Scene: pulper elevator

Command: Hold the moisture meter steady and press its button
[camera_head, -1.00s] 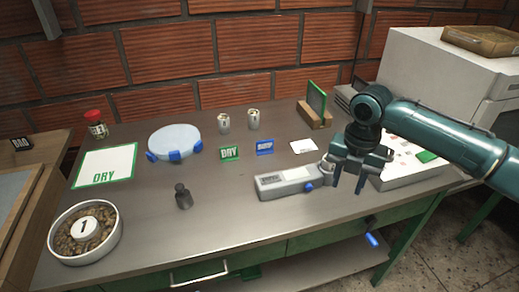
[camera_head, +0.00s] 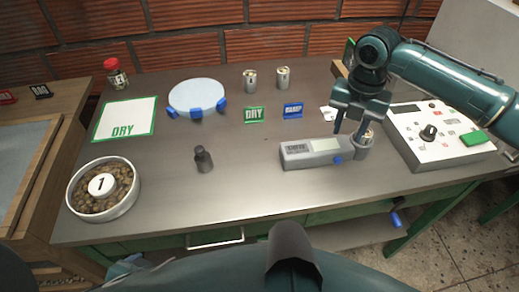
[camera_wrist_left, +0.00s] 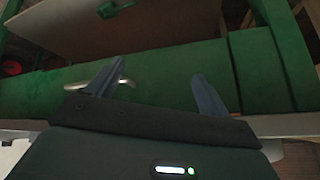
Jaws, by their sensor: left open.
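The grey moisture meter (camera_head: 299,156) lies on the metal table, with a pale screen and a blue button (camera_head: 338,159) near its right end. A round cup with beans (camera_head: 362,149) stands at that end. My right gripper (camera_head: 350,135) points down just behind and above this end, fingers apart with nothing visible between them. Whether a finger touches the meter or cup I cannot tell. My left gripper (camera_wrist_left: 156,72) is open and empty in the left wrist view, facing a green drawer front. In the head view it is hard to make out near the bottom left.
A dark weight (camera_head: 203,159) and a bean bowl (camera_head: 104,188) stand left of the meter. A white control box (camera_head: 431,150) is at right. The table's front middle is clear.

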